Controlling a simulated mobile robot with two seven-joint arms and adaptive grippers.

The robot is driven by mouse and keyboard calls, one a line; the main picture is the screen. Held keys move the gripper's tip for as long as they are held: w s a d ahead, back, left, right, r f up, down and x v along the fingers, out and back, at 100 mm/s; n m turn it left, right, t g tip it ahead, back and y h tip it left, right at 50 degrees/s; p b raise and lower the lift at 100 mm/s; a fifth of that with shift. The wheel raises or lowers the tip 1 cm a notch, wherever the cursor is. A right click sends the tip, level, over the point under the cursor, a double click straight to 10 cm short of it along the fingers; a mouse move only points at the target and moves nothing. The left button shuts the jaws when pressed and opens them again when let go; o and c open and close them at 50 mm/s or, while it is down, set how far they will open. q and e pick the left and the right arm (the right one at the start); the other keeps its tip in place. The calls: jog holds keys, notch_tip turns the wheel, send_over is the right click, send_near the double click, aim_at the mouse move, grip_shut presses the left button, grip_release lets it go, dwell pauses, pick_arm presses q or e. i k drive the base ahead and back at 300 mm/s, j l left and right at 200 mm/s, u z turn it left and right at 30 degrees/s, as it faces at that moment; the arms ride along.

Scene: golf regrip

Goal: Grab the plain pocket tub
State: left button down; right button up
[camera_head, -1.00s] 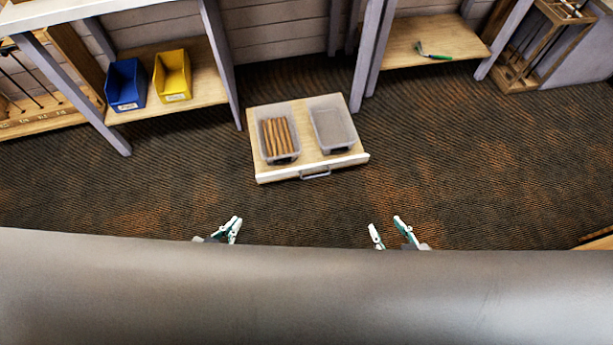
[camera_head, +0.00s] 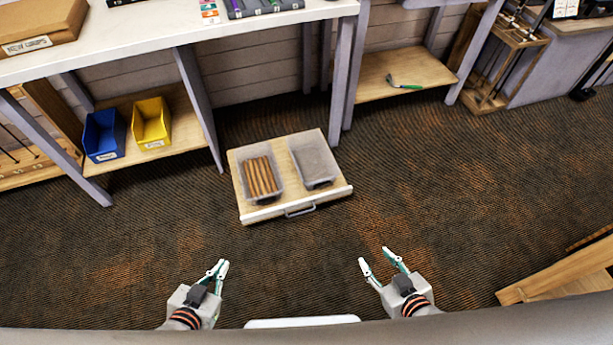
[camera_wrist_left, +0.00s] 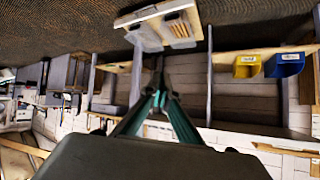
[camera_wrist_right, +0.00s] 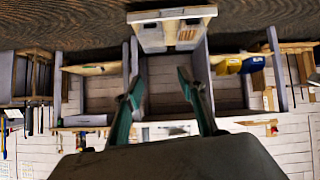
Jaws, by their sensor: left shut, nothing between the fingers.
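An open drawer (camera_head: 268,207) stands out over the floor and holds two clear tubs side by side. The left tub (camera_head: 276,196) holds several brown sticks. The right tub (camera_head: 318,183) looks plain, with an even grey inside; I cannot tell whether that is contents or its floor. Both tubs also show upside down in the wrist views. My left gripper (camera_head: 221,266) is shut and empty, in front of the drawer and well short of it; its fingertips meet in the left wrist view (camera_wrist_left: 160,65). My right gripper (camera_head: 379,259) is open and empty, to the drawer's front right.
A blue bin (camera_head: 104,136) and a yellow bin (camera_head: 151,122) stand on a low shelf at left. A white countertop (camera_head: 180,38) runs above the drawer. A wooden piece (camera_head: 560,275) stands at lower right. The carpet between grippers and drawer is clear.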

aim_at(316, 166)
jog(key=i+l+u, duration=0.1)
jog(key=i+l, duration=0.3)
jog(key=l, duration=0.2)
jog(key=i+l+u, duration=0.15)
jog(key=i+l, duration=0.25)
jog(key=l, duration=0.25)
jog(key=i+l+u, duration=0.15)
jog(key=l, duration=0.2)
jog(key=i+l+u, duration=0.1)
jog(key=i+l, duration=0.55)
